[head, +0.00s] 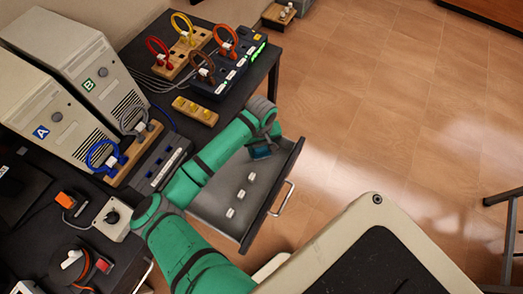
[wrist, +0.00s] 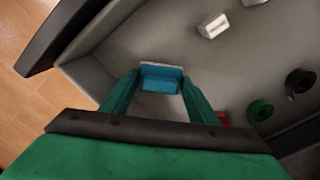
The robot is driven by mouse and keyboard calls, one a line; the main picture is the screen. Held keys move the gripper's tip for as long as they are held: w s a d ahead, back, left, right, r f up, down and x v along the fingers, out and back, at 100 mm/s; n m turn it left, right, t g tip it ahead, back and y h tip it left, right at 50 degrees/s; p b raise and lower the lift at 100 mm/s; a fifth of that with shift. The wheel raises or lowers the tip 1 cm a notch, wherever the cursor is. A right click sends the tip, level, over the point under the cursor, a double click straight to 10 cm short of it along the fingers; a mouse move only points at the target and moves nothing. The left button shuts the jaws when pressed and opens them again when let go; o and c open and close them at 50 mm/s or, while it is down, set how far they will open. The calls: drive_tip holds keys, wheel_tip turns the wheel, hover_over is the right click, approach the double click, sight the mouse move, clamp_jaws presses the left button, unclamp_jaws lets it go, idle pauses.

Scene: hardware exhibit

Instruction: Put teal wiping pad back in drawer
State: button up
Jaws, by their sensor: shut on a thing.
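The drawer (head: 207,205) is pulled out from under the dark table; its grey inside also shows in the wrist view (wrist: 140,45). The teal wiping pad (wrist: 160,78), blue-teal with a pale edge, is between the two fingers of my gripper (wrist: 158,92) in the wrist view. My gripper is shut on it, within the drawer's walls near a corner. I cannot tell whether the pad touches the drawer floor. In the head view the pad (head: 261,152) shows small near the far end of the drawer, and my wrist hides most of the fingers.
Several white blocks (head: 241,194) lie in the drawer; a green ring (wrist: 260,110) and a black ring (wrist: 299,82) show in the wrist view. The drawer handle (head: 283,198) faces right. Computer cases (head: 93,75) and cable blocks (head: 181,52) stand on the table.

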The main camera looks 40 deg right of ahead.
sight(261, 149)
drive_tip(key=shift+f, duration=0.9)
drive_tip(key=o, duration=1.3)
drive_tip(key=shift+r, duration=0.15)
wheel_tip(261, 149, up, 12)
drive_tip(key=shift+f, duration=0.1)
